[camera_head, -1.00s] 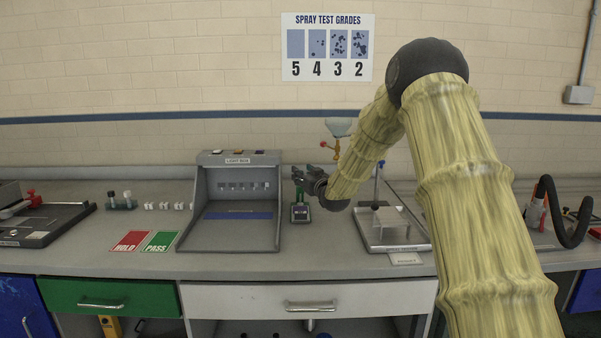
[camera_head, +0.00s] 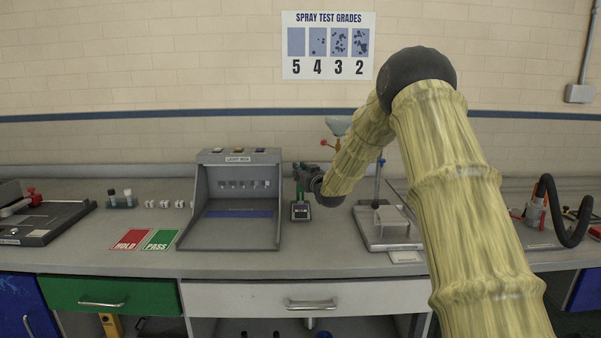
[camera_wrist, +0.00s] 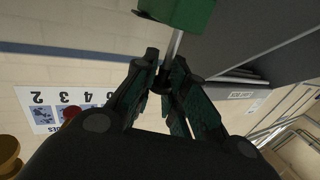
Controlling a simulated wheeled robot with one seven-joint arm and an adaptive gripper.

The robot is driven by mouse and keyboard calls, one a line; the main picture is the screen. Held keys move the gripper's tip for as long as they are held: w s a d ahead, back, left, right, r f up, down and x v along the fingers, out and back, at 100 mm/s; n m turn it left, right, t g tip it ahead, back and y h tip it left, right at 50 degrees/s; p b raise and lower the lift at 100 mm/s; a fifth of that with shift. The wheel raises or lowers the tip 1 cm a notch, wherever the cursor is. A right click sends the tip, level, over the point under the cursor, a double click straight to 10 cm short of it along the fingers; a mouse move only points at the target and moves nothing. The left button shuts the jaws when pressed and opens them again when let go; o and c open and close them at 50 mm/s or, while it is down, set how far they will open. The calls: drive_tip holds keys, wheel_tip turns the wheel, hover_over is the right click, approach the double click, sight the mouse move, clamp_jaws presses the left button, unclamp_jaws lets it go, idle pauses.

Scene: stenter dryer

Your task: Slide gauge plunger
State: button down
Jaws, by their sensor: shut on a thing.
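The gauge (camera_head: 300,211) stands on the bench just right of the light box, with a dark face low down and a green part above. In the wrist view its green body (camera_wrist: 180,12) is at the top edge, and a thin metal plunger rod (camera_wrist: 173,46) runs from it toward my fingers. My gripper (camera_wrist: 161,78) is shut on the plunger's dark end, which the fingertips mostly hide. In the head view my gripper (camera_head: 302,170) is small and dark above the gauge, and its grip there is too small to make out.
The grey light box (camera_head: 237,234) stands close on the left. A spray tester (camera_head: 388,238) with a funnel above stands right, partly behind my arm. Red HOLD (camera_head: 130,240) and green PASS (camera_head: 160,240) cards lie left. The bench front near the gauge is clear.

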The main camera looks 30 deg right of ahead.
wheel_tip(320, 180, down, 2)
drive_tip(key=shift+b, duration=0.5)
drive_tip(key=c, duration=1.3)
unclamp_jaws()
drive_tip(key=shift+s, duration=0.15)
drive_tip(key=s, duration=0.4)
drive_tip(key=s+a, duration=0.1)
drive_tip(key=s, duration=0.6)
drive_tip(key=shift+s+a, duration=0.3)
drive_tip(key=shift+a, duration=0.1)
